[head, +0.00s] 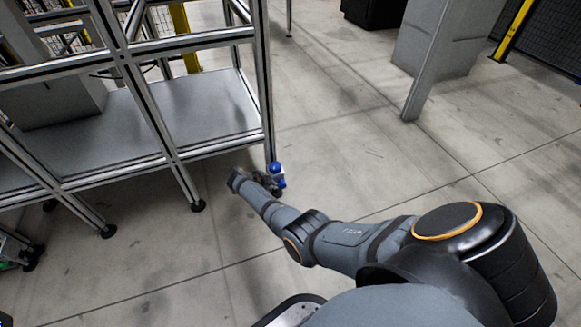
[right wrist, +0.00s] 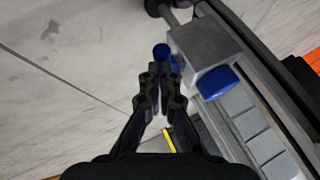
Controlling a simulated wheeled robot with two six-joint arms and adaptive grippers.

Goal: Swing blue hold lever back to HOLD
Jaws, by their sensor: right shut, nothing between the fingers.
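The blue hold lever (right wrist: 162,50) shows in the right wrist view as a round blue knob with a short blue stem beside a grey block. In the head view small blue parts (head: 276,168) show low by the frame's corner post. My right gripper (right wrist: 160,72) is shut and empty, its fingertips right by the knob; whether they touch it I cannot tell. In the head view the right gripper (head: 268,183) is small and partly merges with the dark parts by the post. The HOLD mark is not readable. My left gripper is not in view.
A metal profile frame (head: 160,160) with a grey shelf (head: 205,105) stands at the left, its feet on the floor. A blue pad (right wrist: 215,82) sits on the grey block (right wrist: 205,45) in the wrist view. Open concrete floor (head: 350,150) lies right of the frame.

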